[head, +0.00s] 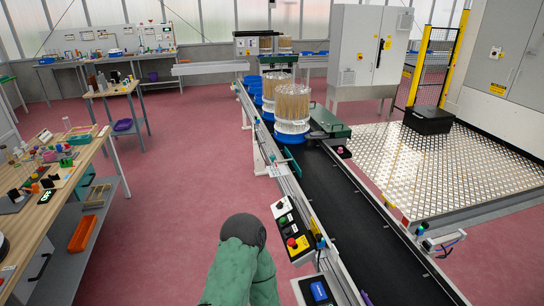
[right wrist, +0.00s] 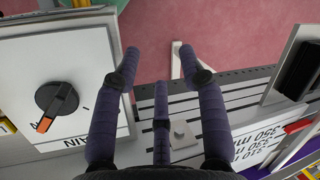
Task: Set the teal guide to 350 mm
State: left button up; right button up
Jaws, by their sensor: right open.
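A scale plate (right wrist: 262,143) shows upside down at the right of the right wrist view; its lettering includes 350 mm. My right gripper (right wrist: 157,50) is open and empty above a slotted grey rail (right wrist: 240,100). A small grey block with a peg (right wrist: 182,134) sits on the rail below the fingers. Neither gripper shows in the head view.
A white panel with a black knob and orange pointer (right wrist: 57,107) is left of the fingers. In the head view, a button box (head: 291,228) stands beside the belt. A workbench (head: 40,215) is at left.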

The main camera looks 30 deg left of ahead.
aim_at(273, 158)
jog(key=i+j+z, duration=0.1)
jog(key=j, duration=0.65)
jog(key=i+j+z, duration=0.15)
jog(key=j, duration=0.65)
jog(key=i+j+z, duration=0.1)
jog(key=j, duration=0.7)
